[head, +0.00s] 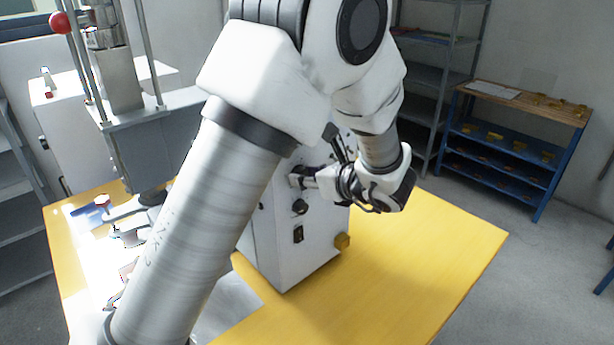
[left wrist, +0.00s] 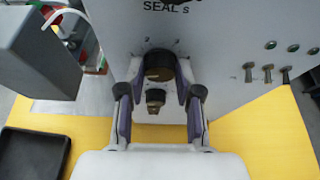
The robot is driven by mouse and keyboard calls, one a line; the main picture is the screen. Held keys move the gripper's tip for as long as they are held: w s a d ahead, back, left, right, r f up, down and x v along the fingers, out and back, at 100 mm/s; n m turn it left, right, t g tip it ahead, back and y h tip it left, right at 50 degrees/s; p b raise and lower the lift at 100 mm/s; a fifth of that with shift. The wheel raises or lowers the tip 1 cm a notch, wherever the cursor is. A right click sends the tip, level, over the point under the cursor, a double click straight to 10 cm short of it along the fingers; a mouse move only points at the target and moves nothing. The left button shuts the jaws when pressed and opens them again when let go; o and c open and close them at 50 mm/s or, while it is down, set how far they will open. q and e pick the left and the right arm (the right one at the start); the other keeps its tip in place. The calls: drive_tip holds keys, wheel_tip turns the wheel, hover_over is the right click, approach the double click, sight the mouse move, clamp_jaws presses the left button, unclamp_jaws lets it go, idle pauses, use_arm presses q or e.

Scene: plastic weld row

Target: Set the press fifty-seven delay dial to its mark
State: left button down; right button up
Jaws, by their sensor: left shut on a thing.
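The white press control box (head: 292,245) stands on the yellow table. In the left wrist view, the delay dial is a round dark knob (left wrist: 158,64) under the printed word SEAL. My left gripper (left wrist: 160,72) has one finger on each side of this knob and is shut on it. In the head view, my left gripper (head: 304,179) reaches the box's front from the right, and its fingers hide the knob. I cannot read the dial's mark or its pointer. A smaller dark knob (left wrist: 155,99) sits just below, between the fingers but apart from them. My right gripper is not in view.
In the left wrist view, several toggles (left wrist: 267,73) stand right of the dial, a grey block (left wrist: 38,55) and a black tray (left wrist: 32,153) left. The yellow table (head: 430,255) is clear at right.

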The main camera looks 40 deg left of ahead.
use_arm(q)
drive_tip(key=shift+w+f+m+g+y+b, duration=0.1)
drive_tip(key=shift+m+g+y+b, duration=0.35)
drive_tip(key=shift+m+g, duration=1)
drive_tip(key=shift+w+f+m+g+y+b, duration=0.25)
drive_tip(key=shift+m+g+b, duration=0.4)
drive_tip(key=shift+m, duration=1.5)
drive_tip(key=shift+s+m+g+y+b, duration=0.1)
drive_tip(key=shift+m+g+y+b, duration=0.4)
drive_tip(key=shift+m+g, duration=0.9)
drive_tip(key=shift+m+t, duration=0.3)
drive_tip(key=shift+m, duration=0.3)
drive_tip(key=c, duration=0.8)
unclamp_jaws()
drive_tip(key=shift+r, duration=0.1)
drive_tip(key=v, duration=1.2)
